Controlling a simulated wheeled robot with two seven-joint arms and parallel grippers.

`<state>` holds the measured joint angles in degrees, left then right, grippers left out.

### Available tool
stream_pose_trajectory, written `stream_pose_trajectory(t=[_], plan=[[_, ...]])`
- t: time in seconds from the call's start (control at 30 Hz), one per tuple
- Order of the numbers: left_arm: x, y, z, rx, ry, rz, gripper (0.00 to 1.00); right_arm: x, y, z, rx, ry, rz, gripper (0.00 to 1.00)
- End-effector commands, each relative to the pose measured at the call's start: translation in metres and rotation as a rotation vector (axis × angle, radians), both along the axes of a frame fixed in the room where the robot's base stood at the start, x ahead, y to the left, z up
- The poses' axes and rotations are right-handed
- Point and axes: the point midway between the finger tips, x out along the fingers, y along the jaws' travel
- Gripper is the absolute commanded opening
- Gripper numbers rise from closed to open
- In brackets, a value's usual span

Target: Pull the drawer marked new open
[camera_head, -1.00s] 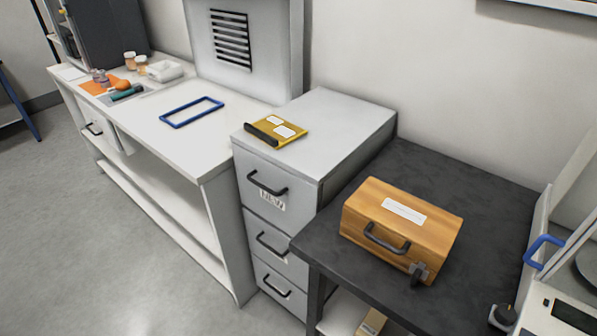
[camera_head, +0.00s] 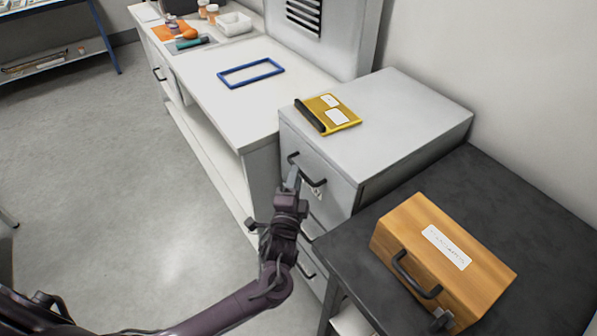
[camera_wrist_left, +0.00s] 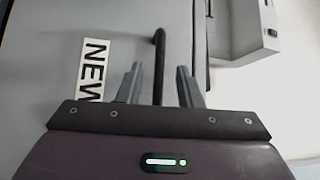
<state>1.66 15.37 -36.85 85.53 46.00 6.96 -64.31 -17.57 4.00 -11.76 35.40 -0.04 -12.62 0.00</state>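The drawer marked new is the top drawer (camera_head: 330,178) of the grey cabinet (camera_head: 400,110), and it looks closed. Its black bar handle (camera_head: 313,181) is partly hidden by my left gripper (camera_head: 292,176) in the head view. In the left wrist view, the handle (camera_wrist_left: 160,50) runs between the two fingers of my left gripper (camera_wrist_left: 160,85), with a gap on each side. The gripper is open. The NEW label (camera_wrist_left: 94,70) is to the left of the fingers.
A yellow-and-black folder-like item (camera_head: 330,114) lies on the cabinet. A wooden box (camera_head: 440,255) stands on the dark table (camera_head: 490,185) to the right. A white bench (camera_head: 235,105) with a blue frame (camera_head: 251,73) stands to the left. The floor in front is clear.

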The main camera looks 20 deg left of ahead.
Motion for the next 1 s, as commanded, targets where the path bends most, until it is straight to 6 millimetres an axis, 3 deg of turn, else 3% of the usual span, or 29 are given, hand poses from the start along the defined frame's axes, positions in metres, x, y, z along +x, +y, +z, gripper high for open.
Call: stream_pose_trajectory(t=[0.2, 0.47, 0.73, 1.0], plan=[[0.019, 0.003, 0.002, 0.001, 0.000, 0.000, 0.33, 0.005, -0.007, 0.002, -0.009, -0.005, -0.001, 1.00], [0.020, 0.003, 0.002, 0.000, 0.002, 0.000, 0.33, 0.006, -0.012, 0.002, -0.014, -0.008, -0.003, 1.00], [0.020, 0.003, 0.002, 0.000, 0.002, 0.000, 0.00, 0.007, -0.012, 0.002, -0.014, -0.009, -0.003, 1.00], [0.019, 0.003, 0.002, 0.000, 0.002, -0.001, 0.00, 0.007, -0.011, 0.002, -0.014, -0.010, -0.003, 1.00]])
